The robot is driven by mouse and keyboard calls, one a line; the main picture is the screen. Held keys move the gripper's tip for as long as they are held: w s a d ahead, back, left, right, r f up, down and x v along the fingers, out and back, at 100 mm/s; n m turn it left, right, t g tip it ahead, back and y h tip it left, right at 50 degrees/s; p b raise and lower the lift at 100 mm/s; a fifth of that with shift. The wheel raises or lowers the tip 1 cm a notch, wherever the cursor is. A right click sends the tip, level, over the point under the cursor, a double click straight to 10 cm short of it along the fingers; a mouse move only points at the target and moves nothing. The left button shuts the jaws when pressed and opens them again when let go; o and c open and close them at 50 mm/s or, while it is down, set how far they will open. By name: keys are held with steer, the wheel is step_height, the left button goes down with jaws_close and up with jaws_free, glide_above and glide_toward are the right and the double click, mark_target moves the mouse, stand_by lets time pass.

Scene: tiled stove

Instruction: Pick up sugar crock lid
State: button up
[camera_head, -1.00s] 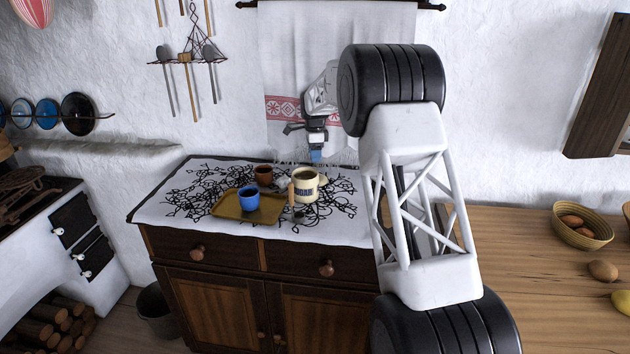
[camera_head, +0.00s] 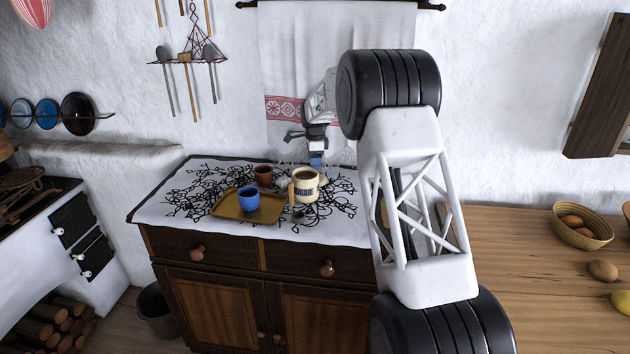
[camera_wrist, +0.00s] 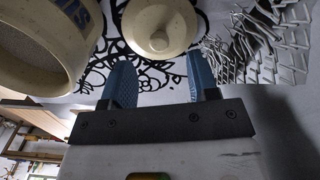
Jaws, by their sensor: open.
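The sugar crock lid is a round cream disc with a knob (camera_wrist: 158,40), lying knob up on the patterned cloth in the wrist view. In the head view only a cream edge (camera_head: 323,179) shows, mostly hidden behind the crock. The cream sugar crock (camera_head: 305,188) with dark lettering stands open beside it; the wrist view shows its rim and inside at upper left (camera_wrist: 40,60). My gripper (camera_head: 316,161) is above and behind the crock. Its blue fingers (camera_wrist: 160,68) are apart and empty, pointing toward the lid, with the knob between their directions.
A tan tray (camera_head: 232,210) with a blue mug (camera_head: 249,198) sits in front of the crock. A brown cup (camera_head: 263,175) stands left of the crock. The cloth's left side is free.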

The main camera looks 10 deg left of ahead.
steer(key=shift+f, duration=2.4)
jaws_close()
steer(key=shift+r, duration=0.1)
steer(key=shift+r, duration=0.95)
steer(key=shift+s+d+r, duration=0.1)
steer(key=shift+d+r, duration=0.15)
steer(key=shift+r, duration=0.6)
steer(key=s+d, duration=0.2)
steer(key=d, duration=0.3)
steer(key=s+d, duration=0.2)
steer(key=d, duration=0.4)
steer(key=s+d, duration=0.2)
steer(key=d, duration=0.3)
steer(key=shift+s+d+f, duration=0.1)
steer(key=shift+s+d, duration=0.05)
steer(key=shift+d, duration=0.1)
